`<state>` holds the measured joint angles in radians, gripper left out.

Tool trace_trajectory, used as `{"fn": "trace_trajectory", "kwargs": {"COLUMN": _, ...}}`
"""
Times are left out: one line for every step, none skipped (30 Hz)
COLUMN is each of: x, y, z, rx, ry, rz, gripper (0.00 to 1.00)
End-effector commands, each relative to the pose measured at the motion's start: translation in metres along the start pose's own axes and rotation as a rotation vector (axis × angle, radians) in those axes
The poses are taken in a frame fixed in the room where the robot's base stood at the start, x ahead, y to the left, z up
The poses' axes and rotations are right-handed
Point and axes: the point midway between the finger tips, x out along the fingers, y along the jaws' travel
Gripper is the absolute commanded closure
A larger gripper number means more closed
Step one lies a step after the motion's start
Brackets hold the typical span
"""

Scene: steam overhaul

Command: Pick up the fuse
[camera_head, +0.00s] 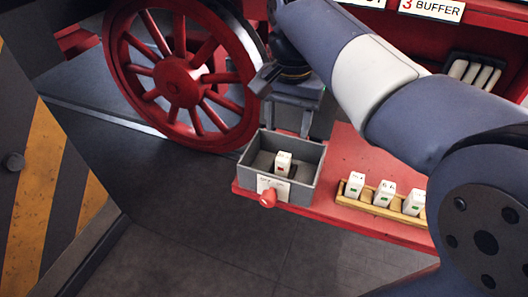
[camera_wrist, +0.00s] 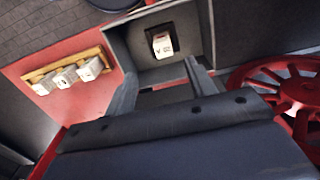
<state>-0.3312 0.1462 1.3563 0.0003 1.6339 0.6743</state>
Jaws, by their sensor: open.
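A white fuse (camera_head: 283,159) with a red mark stands in a grey open-topped box (camera_head: 308,181) at the near left of a red surface. In the wrist view the fuse (camera_wrist: 163,42) shows inside the box (camera_wrist: 118,45), beyond my fingertips. Several similar white fuses with green marks (camera_head: 384,193) stand in a yellow wooden rack (camera_head: 372,208) to the right of the box. My gripper (camera_head: 266,79) is above and behind the box in the head view. In the wrist view my gripper (camera_wrist: 162,84) has its two fingers apart with nothing between them.
A red spoked wheel (camera_head: 180,88) stands left of and behind the box. A red knob (camera_head: 267,199) is at the box's front. The red surface (camera_head: 344,146) is bare behind the rack. A yellow-and-black striped panel (camera_head: 45,165) is at left.

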Motion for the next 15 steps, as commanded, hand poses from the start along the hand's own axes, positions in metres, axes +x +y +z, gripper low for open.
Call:
{"fn": "trace_trajectory", "kwargs": {"x": 0.002, "y": -0.002, "z": -0.001, "rx": 0.003, "ry": -0.004, "rz": 0.004, "gripper": 0.47}}
{"fn": "trace_trajectory", "kwargs": {"x": 0.004, "y": -0.003, "z": -0.001, "rx": 0.005, "ry": -0.006, "rz": 0.006, "gripper": 0.47}}
{"fn": "trace_trajectory", "kwargs": {"x": 0.009, "y": -0.003, "z": -0.001, "rx": 0.007, "ry": -0.007, "rz": 0.007, "gripper": 0.47}}
{"fn": "trace_trajectory", "kwargs": {"x": 0.013, "y": -0.003, "z": -0.001, "rx": 0.007, "ry": -0.008, "rz": 0.008, "gripper": 0.47}}
{"fn": "trace_trajectory", "kwargs": {"x": 0.018, "y": -0.002, "z": -0.001, "rx": 0.007, "ry": -0.008, "rz": 0.008, "gripper": 0.47}}
{"fn": "trace_trajectory", "kwargs": {"x": 0.025, "y": -0.002, "z": 0.0, "rx": 0.007, "ry": -0.009, "rz": 0.008, "gripper": 0.47}}
{"fn": "trace_trajectory", "kwargs": {"x": 0.029, "y": -0.002, "z": 0.0, "rx": 0.007, "ry": -0.008, "rz": 0.007, "gripper": 0.47}}
{"fn": "trace_trajectory", "kwargs": {"x": 0.034, "y": -0.002, "z": -0.001, "rx": 0.007, "ry": -0.008, "rz": 0.008, "gripper": 0.47}}
{"fn": "trace_trajectory", "kwargs": {"x": 0.04, "y": -0.002, "z": -0.001, "rx": 0.006, "ry": -0.007, "rz": 0.006, "gripper": 0.47}}
{"fn": "trace_trajectory", "kwargs": {"x": 0.044, "y": -0.002, "z": -0.001, "rx": 0.006, "ry": -0.007, "rz": 0.007, "gripper": 0.47}}
{"fn": "trace_trajectory", "kwargs": {"x": 0.047, "y": -0.002, "z": -0.001, "rx": 0.006, "ry": -0.007, "rz": 0.006, "gripper": 0.47}}
{"fn": "trace_trajectory", "kwargs": {"x": 0.05, "y": -0.002, "z": -0.001, "rx": 0.006, "ry": -0.006, "rz": 0.005, "gripper": 0.47}}
{"fn": "trace_trajectory", "kwargs": {"x": 0.052, "y": -0.002, "z": -0.001, "rx": 0.006, "ry": -0.006, "rz": 0.005, "gripper": 0.47}}
{"fn": "trace_trajectory", "kwargs": {"x": 0.054, "y": -0.002, "z": -0.001, "rx": 0.006, "ry": -0.005, "rz": 0.005, "gripper": 0.47}}
{"fn": "trace_trajectory", "kwargs": {"x": 0.056, "y": -0.002, "z": -0.001, "rx": 0.006, "ry": -0.005, "rz": 0.005, "gripper": 0.47}}
